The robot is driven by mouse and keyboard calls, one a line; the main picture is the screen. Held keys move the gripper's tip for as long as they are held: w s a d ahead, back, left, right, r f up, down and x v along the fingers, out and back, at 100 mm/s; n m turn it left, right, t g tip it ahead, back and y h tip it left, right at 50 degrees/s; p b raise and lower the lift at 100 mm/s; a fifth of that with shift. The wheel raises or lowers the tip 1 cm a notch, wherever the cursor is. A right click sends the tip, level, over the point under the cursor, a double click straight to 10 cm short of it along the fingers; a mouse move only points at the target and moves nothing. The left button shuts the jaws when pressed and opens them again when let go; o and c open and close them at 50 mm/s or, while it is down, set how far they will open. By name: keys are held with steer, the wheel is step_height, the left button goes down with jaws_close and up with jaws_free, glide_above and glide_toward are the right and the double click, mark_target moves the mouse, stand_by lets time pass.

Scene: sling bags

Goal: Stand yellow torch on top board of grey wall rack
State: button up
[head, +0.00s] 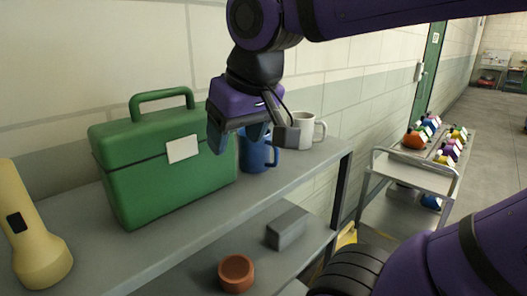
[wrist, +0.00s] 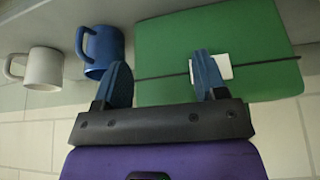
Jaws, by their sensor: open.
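The yellow torch (head: 37,232) stands upright on the top board of the grey wall rack (head: 185,236), at the far left of the head view. My gripper (head: 238,138) is above the same board, at the right end of the green box and in front of the blue mug. It is well to the right of the torch. In the wrist view my gripper (wrist: 164,80) has its two blue fingers spread apart with nothing held between them. The torch is not in the wrist view.
A green box (head: 165,165) with a handle stands beside the torch. A blue mug (head: 259,155) and a white mug (head: 300,130) stand to its right. The lower board holds a grey block (head: 287,227) and a brown round pot (head: 236,273). A trolley (head: 412,177) stands at the right.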

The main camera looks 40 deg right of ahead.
steer(key=shift+t, duration=0.3)
steer(key=s+d+f, duration=0.2)
steer(key=d+f, duration=0.1)
steer(key=shift+s+d+f, duration=0.2)
steer(key=shift+s+d, duration=0.05)
steer(key=shift+s, duration=0.15)
